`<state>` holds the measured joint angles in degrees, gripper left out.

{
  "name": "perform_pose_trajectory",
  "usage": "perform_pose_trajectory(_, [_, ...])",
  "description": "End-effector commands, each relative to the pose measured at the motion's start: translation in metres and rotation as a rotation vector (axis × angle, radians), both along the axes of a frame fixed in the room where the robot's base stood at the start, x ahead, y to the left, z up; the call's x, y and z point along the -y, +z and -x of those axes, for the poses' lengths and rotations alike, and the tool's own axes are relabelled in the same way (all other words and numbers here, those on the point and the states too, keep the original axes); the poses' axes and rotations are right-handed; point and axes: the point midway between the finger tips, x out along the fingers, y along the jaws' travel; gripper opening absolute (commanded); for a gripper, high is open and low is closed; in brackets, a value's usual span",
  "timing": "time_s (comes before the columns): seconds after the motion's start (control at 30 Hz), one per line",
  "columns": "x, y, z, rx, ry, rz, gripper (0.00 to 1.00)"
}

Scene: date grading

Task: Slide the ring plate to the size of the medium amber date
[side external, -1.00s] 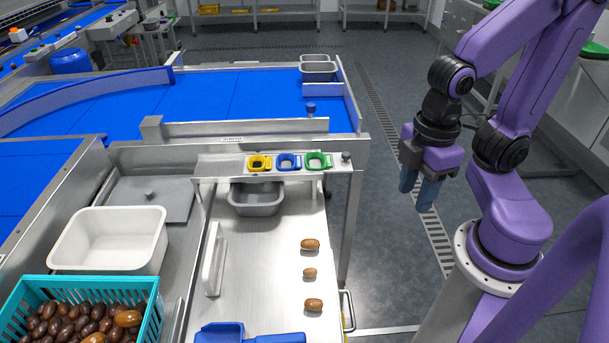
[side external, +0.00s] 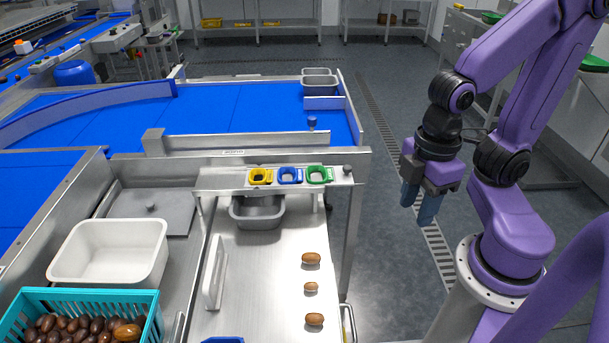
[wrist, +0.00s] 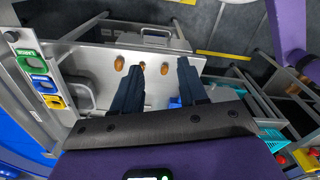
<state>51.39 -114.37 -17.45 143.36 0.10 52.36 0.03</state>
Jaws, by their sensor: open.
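The ring plate (side external: 335,176) is a pale strip with a yellow ring (side external: 260,176), a blue ring (side external: 289,175) and a green ring (side external: 318,174). It lies on a raised metal ledge, with a dark knob at its right end. In the wrist view the ring plate (wrist: 24,53) is at the far left. Three brown-amber dates lie in a row on the bench: a far one (side external: 311,258), a smaller middle one (side external: 311,287) and a near one (side external: 314,319). Which is medium is unclear. My gripper (side external: 416,212) is open and empty, in the air right of the bench, apart from everything.
A grey metal tub (side external: 258,220) sits below the ledge. A white bin (side external: 108,284) and a teal crate of dark dates (side external: 150,308) are at the left. The blue conveyor (side external: 225,100) lies behind.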

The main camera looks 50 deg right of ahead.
Motion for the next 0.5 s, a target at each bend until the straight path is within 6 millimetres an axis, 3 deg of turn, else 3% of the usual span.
perform_pose_trajectory(0.1, [0.0, 0.0, 0.0, 0.0, 0.0, 0.0, 0.43])
perform_pose_trajectory(0.17, [0.0, 0.0, 0.0, 0.0, 0.0, 0.0, 0.55])
perform_pose_trajectory(0.27, [-0.001, 0.001, -0.005, 0.0, -0.007, 0.001, 0.55])
perform_pose_trajectory(0.37, [-0.003, 0.003, -0.02, 0.0, -0.025, 0.003, 0.55])
perform_pose_trajectory(0.5, [-0.005, 0.008, -0.057, 0.001, -0.061, 0.007, 0.55])
